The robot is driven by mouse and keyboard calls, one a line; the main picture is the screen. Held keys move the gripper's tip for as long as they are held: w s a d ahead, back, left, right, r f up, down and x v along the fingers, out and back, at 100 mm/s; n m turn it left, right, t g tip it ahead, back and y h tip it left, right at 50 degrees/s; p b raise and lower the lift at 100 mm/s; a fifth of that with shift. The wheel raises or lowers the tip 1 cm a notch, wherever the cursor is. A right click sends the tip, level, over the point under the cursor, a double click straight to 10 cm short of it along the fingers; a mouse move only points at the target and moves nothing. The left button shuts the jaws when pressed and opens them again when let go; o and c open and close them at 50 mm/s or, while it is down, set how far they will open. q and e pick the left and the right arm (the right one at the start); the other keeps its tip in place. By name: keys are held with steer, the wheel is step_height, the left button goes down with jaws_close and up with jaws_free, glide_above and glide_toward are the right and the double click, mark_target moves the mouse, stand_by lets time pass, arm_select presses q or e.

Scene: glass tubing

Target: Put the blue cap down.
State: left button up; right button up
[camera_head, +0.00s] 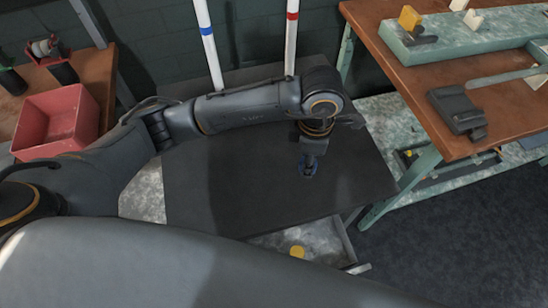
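My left gripper (308,165) points down over the dark grey mat or tabletop (240,185), right of its middle. My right gripper is not in view.
A white tube with a blue band (207,31) and one with a red band (292,30) stand behind. A yellow piece (297,251) lies in an open drawer (325,238). A red bin (58,122) is left, a wooden workbench (400,75) right. The surface around the gripper is clear.

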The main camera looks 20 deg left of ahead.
arm_select(q)
steer(key=w+a+f+p, duration=0.1)
steer(key=w+a+f, duration=0.1)
steer(key=a, duration=0.3)
glide_above(273, 166)
steer(key=d, duration=0.1)
steer(key=f, duration=0.5)
steer(key=shift+s+p, duration=0.25)
steer(key=shift+p, duration=0.1)
steer(key=shift+w+a+f, duration=0.15)
steer(key=shift+a+f, duration=0.15)
steer(key=shift+f, duration=0.15)
step_height(273, 166, down, 3)
steer(key=shift+w+a+f, duration=0.1)
steer(key=shift+a+f, duration=0.05)
steer(key=shift+f, duration=0.05)
steer(key=shift+f, duration=0.1)
steer(key=shift+f, duration=0.15)
steer(key=o, duration=0.8)
steer(key=shift+o, duration=0.2)
